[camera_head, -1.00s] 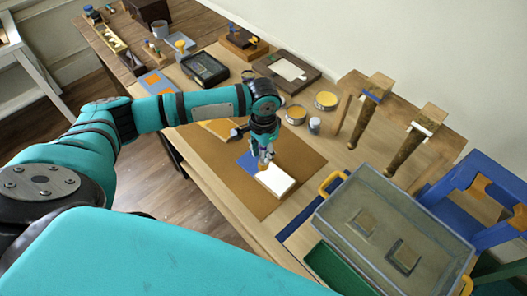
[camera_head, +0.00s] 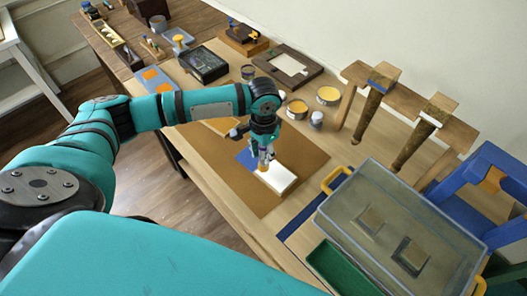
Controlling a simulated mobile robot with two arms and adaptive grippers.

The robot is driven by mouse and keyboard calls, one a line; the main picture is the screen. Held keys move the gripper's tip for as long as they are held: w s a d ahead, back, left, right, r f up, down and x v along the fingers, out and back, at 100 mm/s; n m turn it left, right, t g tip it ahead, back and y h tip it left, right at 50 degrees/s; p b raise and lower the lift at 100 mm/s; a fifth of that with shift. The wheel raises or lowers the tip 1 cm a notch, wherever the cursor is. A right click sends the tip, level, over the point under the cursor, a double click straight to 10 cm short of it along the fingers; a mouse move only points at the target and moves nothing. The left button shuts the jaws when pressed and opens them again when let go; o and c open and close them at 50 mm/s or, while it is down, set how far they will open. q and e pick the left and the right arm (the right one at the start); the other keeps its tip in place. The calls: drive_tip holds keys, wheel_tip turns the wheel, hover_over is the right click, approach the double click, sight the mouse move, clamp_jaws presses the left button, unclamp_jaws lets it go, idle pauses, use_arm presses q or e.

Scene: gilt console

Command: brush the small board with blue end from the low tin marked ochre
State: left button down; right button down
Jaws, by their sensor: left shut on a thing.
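The small board (camera_head: 279,178) lies on a brown mat, white over most of its length, with a blue end (camera_head: 246,159) at its upper left. My left gripper (camera_head: 265,150) is over the board, near where blue meets white. It is shut on what looks like a brush (camera_head: 263,167), a small tan piece whose tip is at the board; I cannot tell whether they touch. Two low tins with yellow-orange contents, a smaller one (camera_head: 297,109) and a wider one (camera_head: 328,96), stand behind the mat. Their markings are not readable. My right gripper is not in view.
The brown mat (camera_head: 260,204) is largely bare around the board. A small grey jar (camera_head: 316,119) stands by the tins. A clear lidded bin (camera_head: 395,220) with yellow handles is at right. A dark-framed panel (camera_head: 289,66) lies farther back.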

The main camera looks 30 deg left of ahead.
use_arm(q)
drive_tip(key=shift+f, duration=1)
